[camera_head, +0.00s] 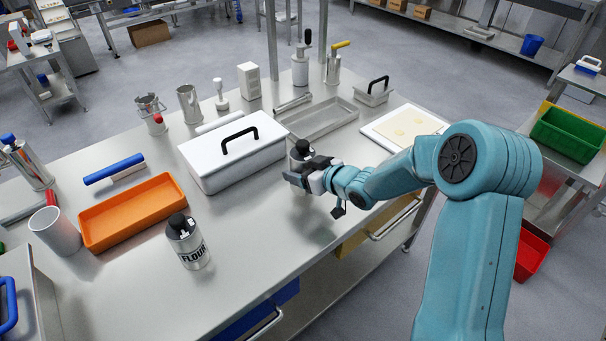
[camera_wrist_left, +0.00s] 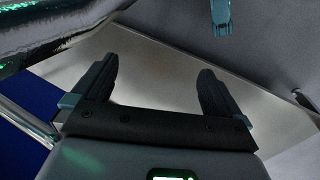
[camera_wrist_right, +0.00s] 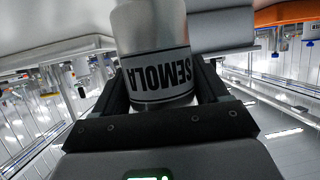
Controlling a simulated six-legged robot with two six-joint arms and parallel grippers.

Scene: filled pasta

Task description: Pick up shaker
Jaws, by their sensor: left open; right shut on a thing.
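My right gripper (camera_head: 308,172) is shut on a metal shaker (camera_head: 300,150) with a black top, beside the front right of the white lidded box. In the right wrist view this shaker (camera_wrist_right: 152,30) stands between the fingers (camera_wrist_right: 160,85), and its label reads SEMOLA. The gripper hides much of it in the head view, and I cannot tell whether its base touches the table. A second shaker (camera_head: 188,242), labelled FLOUR, stands on the table near the front. My left gripper (camera_wrist_left: 153,75) is open and empty in the left wrist view; it is outside the head view.
The steel table (camera_head: 130,295) also carries an orange tray (camera_head: 133,230), a white box with a black handle (camera_head: 215,176), a grey cup (camera_head: 55,230) and a metal tray (camera_head: 318,117). A white board (camera_head: 385,132) lies at the right. The table's front centre is clear.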

